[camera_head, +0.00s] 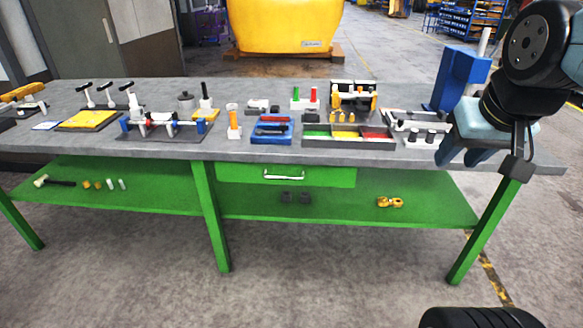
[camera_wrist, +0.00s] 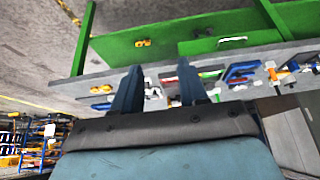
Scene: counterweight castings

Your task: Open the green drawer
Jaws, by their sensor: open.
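The green drawer (camera_head: 330,177) sits under the grey bench top, right of the bench's middle leg. Its front looks flush under the top, so it appears closed. A pale bar handle (camera_head: 284,175) is on its front. In the wrist view, the drawer (camera_wrist: 200,46) and its handle (camera_wrist: 232,40) show upside down beyond the fingers. My gripper (camera_head: 462,157) is at the bench's right end in the head view, right of the drawer and apart from it. In the wrist view, my gripper (camera_wrist: 160,82) has its two fingers spread, with nothing held between them.
The bench top (camera_head: 350,157) carries many tools, with a three-colour tray (camera_head: 347,142) above the drawer and a blue holder (camera_head: 458,78) near my arm. The green lower shelf (camera_head: 250,207) holds yellow parts (camera_head: 390,202) and dark blocks.

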